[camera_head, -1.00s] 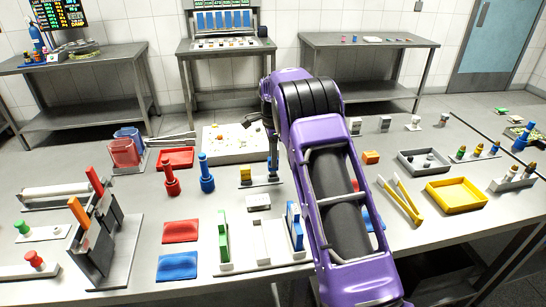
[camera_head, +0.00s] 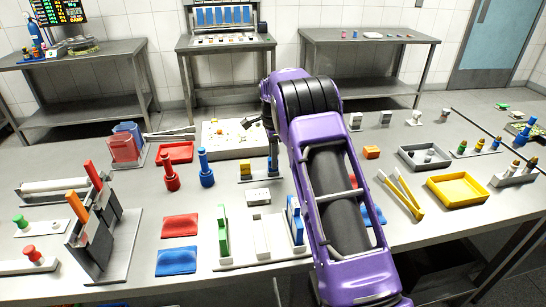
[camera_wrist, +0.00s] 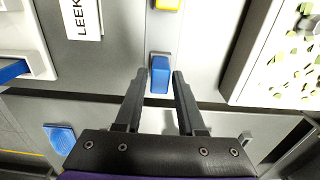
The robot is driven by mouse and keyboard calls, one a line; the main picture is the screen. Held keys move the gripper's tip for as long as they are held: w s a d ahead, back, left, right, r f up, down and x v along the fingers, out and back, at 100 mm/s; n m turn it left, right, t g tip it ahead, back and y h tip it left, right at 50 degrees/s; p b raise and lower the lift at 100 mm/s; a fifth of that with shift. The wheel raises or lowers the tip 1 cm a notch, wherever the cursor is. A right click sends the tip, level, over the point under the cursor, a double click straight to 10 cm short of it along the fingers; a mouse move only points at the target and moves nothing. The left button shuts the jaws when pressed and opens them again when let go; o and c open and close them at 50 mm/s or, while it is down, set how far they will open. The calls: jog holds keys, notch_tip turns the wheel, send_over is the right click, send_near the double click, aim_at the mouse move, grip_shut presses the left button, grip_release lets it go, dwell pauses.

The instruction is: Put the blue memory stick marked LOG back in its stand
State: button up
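My gripper (camera_wrist: 160,76) is open in the wrist view, its two dark fingers on either side of a small blue block (camera_wrist: 160,78). A narrow gap shows on both sides of the block, so it is not gripped. No LOG mark can be read on it. A yellow block (camera_wrist: 167,4) is further along the same line. In the head view my gripper is partly hidden by the purple arm, above a small grey stand with a yellow block (camera_head: 245,169). I cannot tell which holder is the stick's stand.
A white tray with bits (camera_head: 230,138) lies behind. Blue (camera_head: 206,168) and red (camera_head: 171,171) upright posts stand to the left. A rack with green (camera_head: 223,232) and blue (camera_head: 295,220) panels stands in front. A yellow tray (camera_head: 457,190) is at right.

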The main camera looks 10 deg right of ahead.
jog(key=shift+o, duration=1.4)
jog(key=shift+r, duration=0.1)
notch_tip(320, 180, up, 17)
jog(key=p, duration=0.2)
jog(key=shift+r, duration=0.15)
